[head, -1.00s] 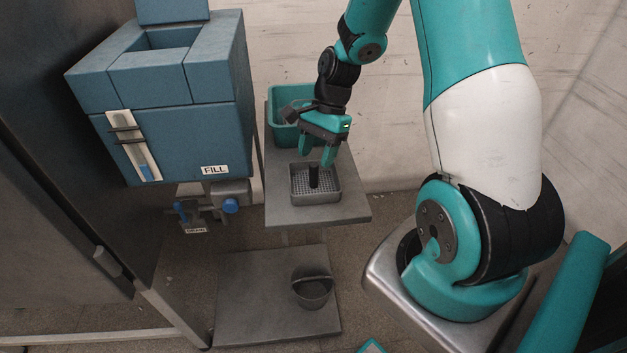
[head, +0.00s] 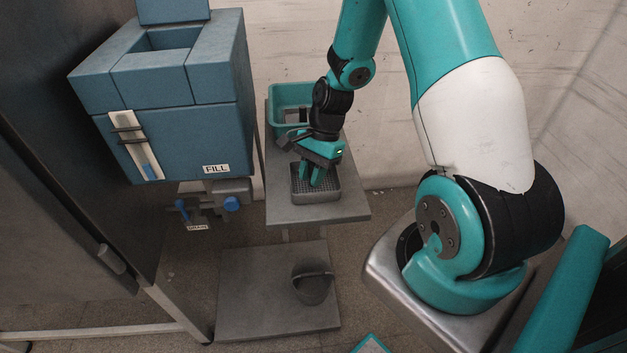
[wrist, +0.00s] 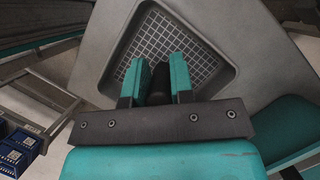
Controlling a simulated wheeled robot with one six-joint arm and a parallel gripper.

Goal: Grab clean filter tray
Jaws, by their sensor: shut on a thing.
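The clean filter tray (head: 318,196) is a grey open tray with a mesh floor. It sits on the grey shelf (head: 290,214) in the head view. It also shows in the wrist view (wrist: 205,42), with its mesh under my fingers. A black upright handle (wrist: 160,80) rises from the middle of the tray. My gripper (head: 311,178) is down inside the tray's outline, with its two teal fingers on either side of the handle. In the wrist view my gripper (wrist: 160,75) is shut on this handle. The fingers partly hide the handle and mesh.
A teal bin (head: 286,97) stands behind the tray on the same shelf. A blue machine marked FILL (head: 180,130) is close on the left, with a drain valve (head: 205,207) below. A dark bucket (head: 312,285) stands on a lower plate (head: 255,300). A wall closes the back.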

